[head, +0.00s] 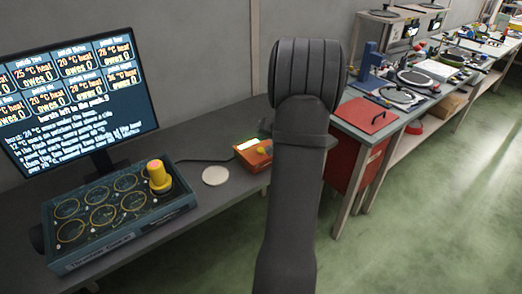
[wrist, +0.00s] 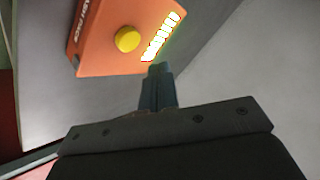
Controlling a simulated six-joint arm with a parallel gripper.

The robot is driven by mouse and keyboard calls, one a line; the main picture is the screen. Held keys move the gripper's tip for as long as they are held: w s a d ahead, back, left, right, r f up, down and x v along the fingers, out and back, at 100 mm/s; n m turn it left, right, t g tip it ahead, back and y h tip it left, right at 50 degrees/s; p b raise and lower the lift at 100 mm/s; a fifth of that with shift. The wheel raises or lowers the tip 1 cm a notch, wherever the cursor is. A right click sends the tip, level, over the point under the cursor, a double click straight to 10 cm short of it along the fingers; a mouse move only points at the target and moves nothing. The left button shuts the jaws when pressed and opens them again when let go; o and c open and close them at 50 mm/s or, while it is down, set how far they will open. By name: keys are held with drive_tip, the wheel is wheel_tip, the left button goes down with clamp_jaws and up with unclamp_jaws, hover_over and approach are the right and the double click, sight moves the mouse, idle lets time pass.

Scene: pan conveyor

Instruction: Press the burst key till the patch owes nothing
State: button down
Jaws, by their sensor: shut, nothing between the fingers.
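An orange box with a yellow round key (wrist: 127,39) and a lit green-white bar display (wrist: 161,37) fills the upper part of the wrist view. The same orange box (head: 253,154) sits on the dark desk in the head view, partly behind my arm. My gripper (wrist: 158,70) is shut and empty, its tips near the display edge of the box, to the side of the yellow key; I cannot tell if they touch. In the head view my arm hides the gripper. A monitor (head: 75,95) lists several patches, and the readable ones say "owes 0".
A dark panel (head: 120,255) with several ringed patches holds a yellow cylinder with a reddish top (head: 158,178). A pale disc (head: 215,176) lies between panel and orange box.

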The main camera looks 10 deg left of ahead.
drive_tip(key=shift+r, duration=1.15)
wheel_tip(320, 180, up, 4)
drive_tip(key=shift+f, duration=0.1)
idle(0.4)
